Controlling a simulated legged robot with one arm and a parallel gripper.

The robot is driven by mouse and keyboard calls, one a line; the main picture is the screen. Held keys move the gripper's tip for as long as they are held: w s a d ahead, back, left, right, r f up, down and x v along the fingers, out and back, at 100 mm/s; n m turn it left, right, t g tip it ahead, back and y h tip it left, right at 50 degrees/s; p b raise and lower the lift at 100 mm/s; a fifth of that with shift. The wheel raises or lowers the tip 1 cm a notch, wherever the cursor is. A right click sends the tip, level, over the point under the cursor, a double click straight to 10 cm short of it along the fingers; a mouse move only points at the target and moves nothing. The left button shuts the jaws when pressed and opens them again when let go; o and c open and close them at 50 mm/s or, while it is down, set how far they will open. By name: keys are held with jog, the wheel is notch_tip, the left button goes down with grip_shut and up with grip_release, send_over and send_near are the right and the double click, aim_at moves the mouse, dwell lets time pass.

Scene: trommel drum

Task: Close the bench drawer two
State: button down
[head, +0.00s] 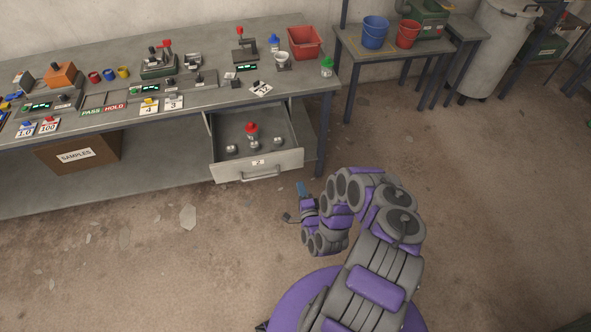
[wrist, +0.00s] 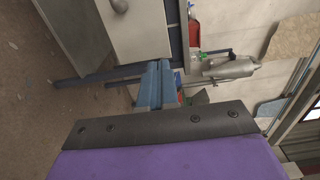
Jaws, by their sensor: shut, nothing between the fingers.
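The bench drawer (head: 290,162) marked 2 is pulled well out from under the bench top in the head view. It has a pale front with a bar handle and a number label. Inside it are a red-topped item (head: 252,130) and several small metal knobs or balls. My gripper (head: 302,187) is in front of the drawer, low and to the right of its handle, apart from it. Its blue fingers also show in the wrist view (wrist: 155,85), shut and empty. Pale drawer panels (wrist: 145,35) fill the upper left there, turned sideways.
The workbench (head: 205,112) carries cups, devices and a red bin (head: 304,42). A cardboard SAMPLES box (head: 78,152) sits on the lower shelf. A small table (head: 352,42) with buckets stands at the back right. The floor (head: 480,210) to the right is clear.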

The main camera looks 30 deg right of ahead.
aim_at(292, 155)
jog(key=b+x, duration=0.5)
jog(key=x, duration=0.9)
jog(key=shift+d+f, duration=0.1)
